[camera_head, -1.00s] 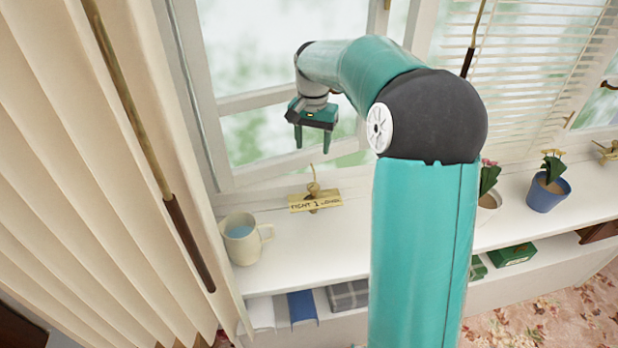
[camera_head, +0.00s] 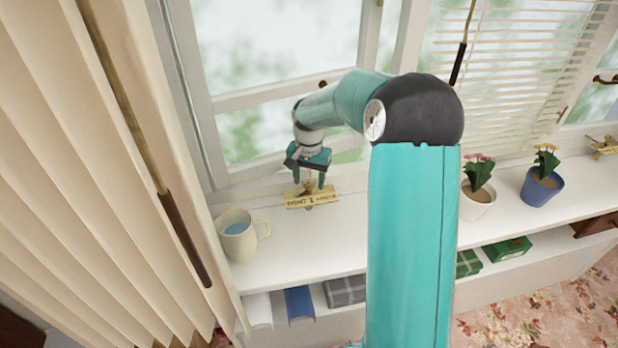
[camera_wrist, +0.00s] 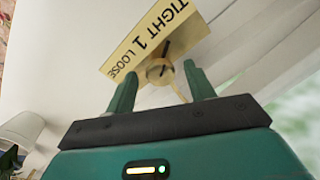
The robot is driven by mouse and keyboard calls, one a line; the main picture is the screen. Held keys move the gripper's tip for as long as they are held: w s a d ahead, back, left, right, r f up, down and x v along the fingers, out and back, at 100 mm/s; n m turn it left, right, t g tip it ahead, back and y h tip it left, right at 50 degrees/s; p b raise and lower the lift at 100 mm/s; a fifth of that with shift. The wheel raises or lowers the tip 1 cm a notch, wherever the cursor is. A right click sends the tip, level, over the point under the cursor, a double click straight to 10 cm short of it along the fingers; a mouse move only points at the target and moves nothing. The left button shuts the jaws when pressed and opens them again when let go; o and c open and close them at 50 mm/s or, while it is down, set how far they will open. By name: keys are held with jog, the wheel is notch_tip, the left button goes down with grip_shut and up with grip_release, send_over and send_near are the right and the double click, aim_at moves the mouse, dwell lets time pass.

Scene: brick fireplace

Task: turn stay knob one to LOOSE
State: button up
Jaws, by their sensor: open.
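The brass plate (camera_head: 296,203) of stay knob one lies on the white sill below the window, marked TIGHT, 1 and LOOSE. In the wrist view the plate (camera_wrist: 128,50) shows at the top, with the round brass knob (camera_wrist: 158,74) at its edge. A short dark mark lies on the plate beside the knob. My gripper (camera_head: 308,183) is open just above the plate, fingers pointing down. In the wrist view my gripper (camera_wrist: 160,76) has one finger on each side of the knob; contact cannot be told. The fingers partly hide the knob in the head view.
A cream mug (camera_head: 238,236) with blue liquid stands on the sill left of the plate. Potted flowers (camera_head: 478,190) and a blue pot (camera_head: 540,187) stand to the right. A pleated curtain (camera_head: 70,200) and a hanging rod (camera_head: 185,235) border the left.

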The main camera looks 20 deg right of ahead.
jog(key=c, duration=1)
jog(key=shift+n, duration=0.3)
jog(key=n, duration=0.4)
jog(key=shift+w, duration=0.1)
jog(key=n, duration=0.5)
jog(key=shift+n, duration=0.3)
jog(key=n, duration=1.3)
jog(key=shift+n, duration=0.3)
